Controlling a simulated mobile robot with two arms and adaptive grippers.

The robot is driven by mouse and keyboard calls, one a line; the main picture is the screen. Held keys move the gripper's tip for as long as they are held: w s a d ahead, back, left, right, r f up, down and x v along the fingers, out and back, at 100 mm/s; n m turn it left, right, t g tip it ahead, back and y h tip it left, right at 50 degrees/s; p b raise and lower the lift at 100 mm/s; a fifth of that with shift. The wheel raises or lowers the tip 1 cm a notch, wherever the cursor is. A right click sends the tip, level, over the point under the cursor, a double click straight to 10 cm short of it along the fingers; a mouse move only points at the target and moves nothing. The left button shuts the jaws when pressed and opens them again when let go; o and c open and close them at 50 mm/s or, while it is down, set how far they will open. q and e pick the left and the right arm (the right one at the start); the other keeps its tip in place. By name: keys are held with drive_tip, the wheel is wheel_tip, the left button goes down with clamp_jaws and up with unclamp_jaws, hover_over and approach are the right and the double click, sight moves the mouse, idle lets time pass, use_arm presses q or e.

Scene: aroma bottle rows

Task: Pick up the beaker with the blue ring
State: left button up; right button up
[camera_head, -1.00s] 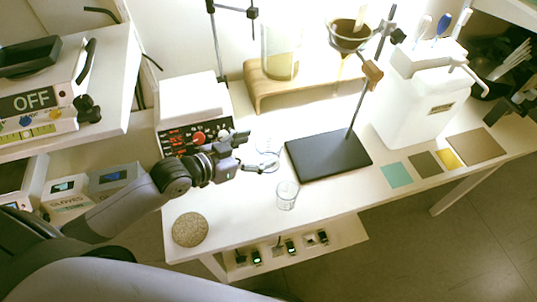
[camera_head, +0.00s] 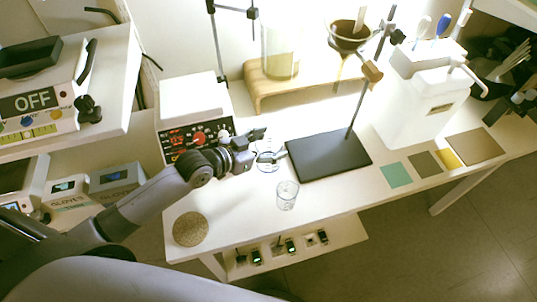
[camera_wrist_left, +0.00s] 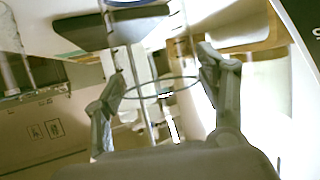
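A clear glass beaker (camera_head: 267,163) stands on the white table in front of the hot plate, partly hidden by my left gripper. In the left wrist view a dark blue-grey ring (camera_wrist_left: 163,94) shows around this clear glass. My left gripper (camera_head: 269,146) has its fingers apart, one on each side of the beaker. In the wrist view the fingertips (camera_wrist_left: 163,82) are close to both sides of the ring, and I cannot tell whether they touch it. A second clear beaker (camera_head: 287,196) stands nearer the front edge. My right gripper is not in view.
A black stand base (camera_head: 328,156) with a rod and funnel lies just right of the beaker. The hot plate (camera_head: 193,118) is behind my left wrist. A round cork mat (camera_head: 190,229) lies at the front left. The table's front middle is mostly clear.

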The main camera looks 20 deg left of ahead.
use_arm(q)
drive_tip(key=c, duration=1.2)
drive_tip(key=shift+c, duration=0.3)
drive_tip(key=shift+r, duration=0.1)
